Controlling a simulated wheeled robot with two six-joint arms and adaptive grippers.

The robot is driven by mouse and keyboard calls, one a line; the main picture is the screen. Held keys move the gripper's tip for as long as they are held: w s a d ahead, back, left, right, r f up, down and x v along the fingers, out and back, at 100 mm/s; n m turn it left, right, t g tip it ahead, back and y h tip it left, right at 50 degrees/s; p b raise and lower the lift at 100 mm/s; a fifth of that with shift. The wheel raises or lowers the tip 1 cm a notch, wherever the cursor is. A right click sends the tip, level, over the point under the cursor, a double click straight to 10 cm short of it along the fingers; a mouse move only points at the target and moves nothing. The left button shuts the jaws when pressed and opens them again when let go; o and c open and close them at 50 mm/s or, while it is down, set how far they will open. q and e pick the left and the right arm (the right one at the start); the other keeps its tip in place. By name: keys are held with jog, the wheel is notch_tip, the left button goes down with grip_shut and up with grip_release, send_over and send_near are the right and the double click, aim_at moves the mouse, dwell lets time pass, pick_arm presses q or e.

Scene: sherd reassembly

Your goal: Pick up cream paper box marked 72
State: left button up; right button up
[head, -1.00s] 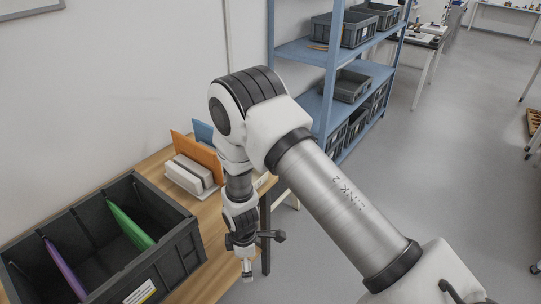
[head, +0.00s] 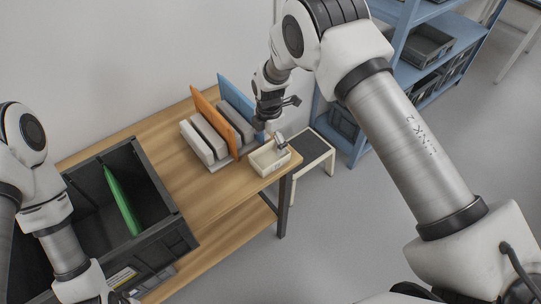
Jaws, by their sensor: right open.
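A small cream box (head: 264,168) sits at the right end of the wooden table, near its edge. It looks open at the top, and a mark on its front is too small to read. My right gripper (head: 279,141) is over the box, open, with its fingertips at or just above the box's back part. Whether they touch it I cannot tell. My left arm comes in at the left, in front of the dark crate. Its gripper (head: 118,298) is only partly visible at the bottom edge, so its jaws cannot be judged.
A dark grey crate (head: 164,246) with a green divider (head: 122,200) stands on the table (head: 205,205) at the left. Grey-white blocks (head: 203,142) with an orange panel (head: 213,122) and a blue panel (head: 236,100) stand left of the box. A stool (head: 306,150) and blue shelf (head: 405,72) are beyond the table.

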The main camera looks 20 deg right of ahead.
aim_at(270, 162)
notch_tip(270, 162, down, 6)
jog(key=shift+s+p, duration=0.1)
jog(key=shift+p, duration=0.45)
jog(key=shift+d+f, duration=0.1)
jog(key=shift+f, duration=0.25)
jog(key=c, duration=0.9)
